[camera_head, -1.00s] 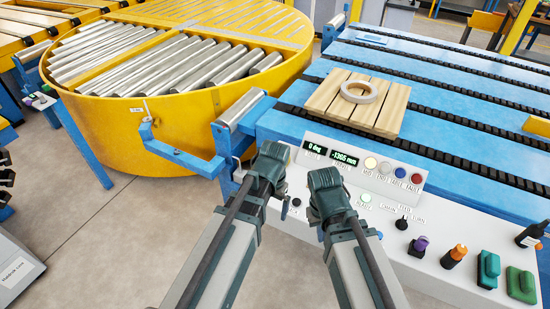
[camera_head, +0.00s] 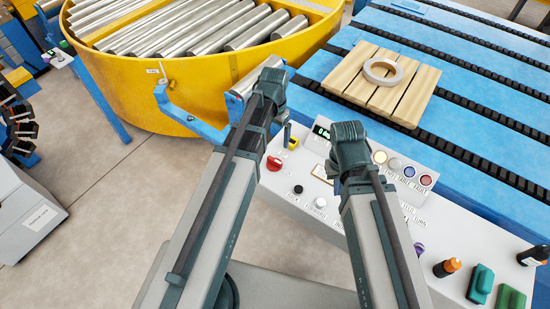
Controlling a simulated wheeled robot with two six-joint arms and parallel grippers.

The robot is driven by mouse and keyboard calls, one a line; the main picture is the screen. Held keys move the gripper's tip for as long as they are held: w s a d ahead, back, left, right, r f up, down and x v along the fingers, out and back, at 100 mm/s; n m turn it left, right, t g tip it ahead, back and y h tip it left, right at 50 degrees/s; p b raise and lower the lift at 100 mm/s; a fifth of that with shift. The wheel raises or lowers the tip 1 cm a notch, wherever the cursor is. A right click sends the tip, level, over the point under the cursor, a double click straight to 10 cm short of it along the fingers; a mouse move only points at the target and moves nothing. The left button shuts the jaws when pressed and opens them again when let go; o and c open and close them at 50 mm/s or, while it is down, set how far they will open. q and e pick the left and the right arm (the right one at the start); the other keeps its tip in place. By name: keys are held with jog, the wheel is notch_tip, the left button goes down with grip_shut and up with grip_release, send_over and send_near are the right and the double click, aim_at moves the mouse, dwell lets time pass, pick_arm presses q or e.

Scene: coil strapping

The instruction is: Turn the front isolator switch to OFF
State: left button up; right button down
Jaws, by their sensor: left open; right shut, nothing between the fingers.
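A red rotary knob (camera_head: 274,163), which looks like an isolator switch, sits at the left end of the white control panel (camera_head: 305,187). I cannot read the labels or the knob's position. My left gripper (camera_head: 271,85) is open, above and beyond the knob in the picture, over the gap by the blue bracket, apart from the knob. My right gripper (camera_head: 348,142) is shut and empty, over the panel near the display, right of the knob. The fingertips of both are largely hidden behind their own wrists.
A wooden pallet (camera_head: 358,85) with a pale ring (camera_head: 381,72) lies on the blue conveyor (camera_head: 470,95). A yellow roller turntable (camera_head: 215,80) stands at the left. Bottles and green blocks (camera_head: 481,284) occupy the panel's right end. Open floor lies at the left.

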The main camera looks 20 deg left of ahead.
aim_at(274, 160)
pick_arm(q)
notch_tip(274, 160, down, 13)
jog(key=b, duration=1.2)
pick_arm(e)
notch_tip(274, 160, down, 13)
jog(key=shift+f, duration=0.1)
pick_arm(q)
jog(key=c, duration=1.3)
